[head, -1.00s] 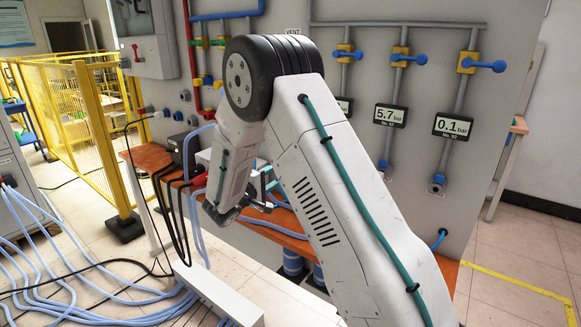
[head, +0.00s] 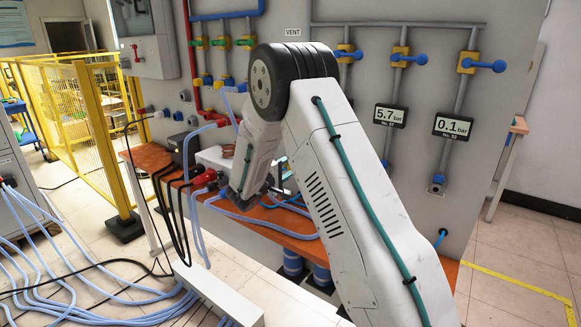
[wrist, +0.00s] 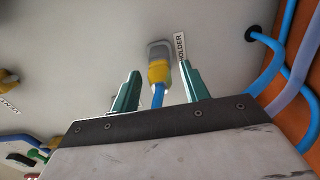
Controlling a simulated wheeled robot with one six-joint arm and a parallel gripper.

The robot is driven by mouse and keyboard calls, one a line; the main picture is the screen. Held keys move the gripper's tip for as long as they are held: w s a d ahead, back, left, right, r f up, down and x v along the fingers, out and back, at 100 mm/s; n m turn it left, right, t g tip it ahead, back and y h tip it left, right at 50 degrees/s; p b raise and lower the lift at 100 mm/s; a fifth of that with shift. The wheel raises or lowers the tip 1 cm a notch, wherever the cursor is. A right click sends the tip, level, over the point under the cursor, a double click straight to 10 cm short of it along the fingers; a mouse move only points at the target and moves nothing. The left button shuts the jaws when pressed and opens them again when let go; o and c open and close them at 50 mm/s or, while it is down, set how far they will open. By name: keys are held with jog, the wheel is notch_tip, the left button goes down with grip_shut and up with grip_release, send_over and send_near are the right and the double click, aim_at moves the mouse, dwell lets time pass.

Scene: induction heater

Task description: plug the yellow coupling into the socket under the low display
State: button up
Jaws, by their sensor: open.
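The yellow coupling (wrist: 159,73) shows in the wrist view with a blue hose below it and a grey fitting at its top, beside a label reading HOLDER. My gripper (wrist: 155,80) is open, with one teal finger on each side of the coupling and visible gaps to both. The gripper is mostly hidden behind my arm in the head view. The low display (head: 453,127) reads 0.1 bar on the grey panel at the right. Below it, the socket (head: 437,186) sits at the lower end of its pipe. Another display (head: 390,116) reads 5.7 bar.
An orange bench (head: 275,222) runs along the panel below, with hoses and a red fitting (head: 205,178) on it. In the wrist view, blue hoses (wrist: 268,65) loop at the right. Blue-handled valves (head: 408,59) stick out above the displays. A yellow fence (head: 85,130) stands at left.

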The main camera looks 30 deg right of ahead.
aim_at(285, 169)
jog(key=shift+w+d, duration=0.15)
jog(key=shift+d, duration=0.3)
dwell(0.7)
grip_shut()
jog(key=shift+a, duration=0.15)
jog(key=shift+v, duration=2.9)
